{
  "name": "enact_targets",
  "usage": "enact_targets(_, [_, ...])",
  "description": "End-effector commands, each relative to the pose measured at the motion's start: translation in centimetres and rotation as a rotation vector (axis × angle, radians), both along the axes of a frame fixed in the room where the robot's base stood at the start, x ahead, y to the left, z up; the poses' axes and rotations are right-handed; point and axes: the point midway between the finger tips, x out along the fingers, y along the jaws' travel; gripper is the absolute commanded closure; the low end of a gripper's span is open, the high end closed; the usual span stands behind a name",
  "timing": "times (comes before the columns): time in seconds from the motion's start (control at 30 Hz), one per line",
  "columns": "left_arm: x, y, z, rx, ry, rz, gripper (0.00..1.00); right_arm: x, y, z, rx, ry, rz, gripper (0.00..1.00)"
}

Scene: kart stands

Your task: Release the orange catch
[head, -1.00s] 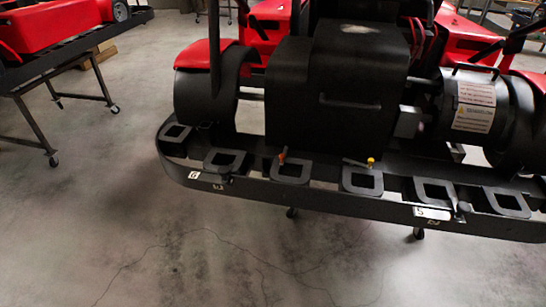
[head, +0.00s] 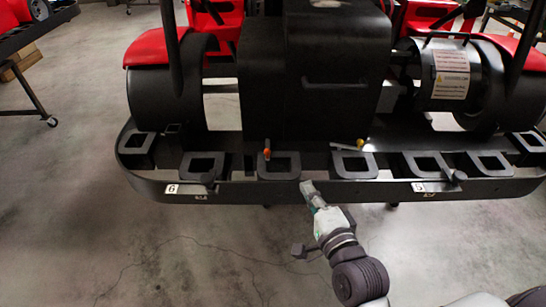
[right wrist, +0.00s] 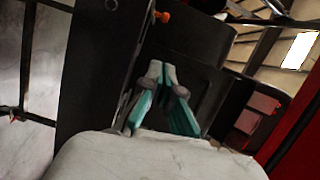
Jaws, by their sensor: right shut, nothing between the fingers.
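The orange catch (head: 267,151) is a small handle on the kart's black rear bumper frame, beside a square black loop left of centre. It also shows near the top of the right wrist view (right wrist: 161,16). My right gripper (head: 308,188) is in front of the bumper's lower rail, below and to the right of the orange catch, and apart from it. In the right wrist view its teal-sided fingers (right wrist: 164,75) meet at the tips, with nothing between them. My left gripper is in neither view.
A yellow-tipped catch (head: 361,144) sits to the right on the same bumper (head: 240,192). Several square black loops line the bumper, with number labels 6 (head: 171,189) and 5 (head: 418,187). The concrete floor (head: 130,250) in front is clear.

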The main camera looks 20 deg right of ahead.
Motion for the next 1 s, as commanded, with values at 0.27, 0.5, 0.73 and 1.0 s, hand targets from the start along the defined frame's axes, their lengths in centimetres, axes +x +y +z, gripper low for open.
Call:
enact_targets(0.27, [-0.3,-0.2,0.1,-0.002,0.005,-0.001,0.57,0.5,0.0,-0.1,-0.002,0.000,0.001,1.00])
enact_targets(0.5, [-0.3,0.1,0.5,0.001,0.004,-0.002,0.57,4.4,0.2,-0.2,-0.003,-0.001,0.001,1.00])
enact_targets(0.73, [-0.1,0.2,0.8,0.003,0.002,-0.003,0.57,9.3,0.3,-0.5,-0.005,-0.001,0.001,1.00])
enact_targets(1.0, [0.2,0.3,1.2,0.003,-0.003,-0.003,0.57,12.2,2.6,-1.0,-0.001,0.002,0.000,1.00])
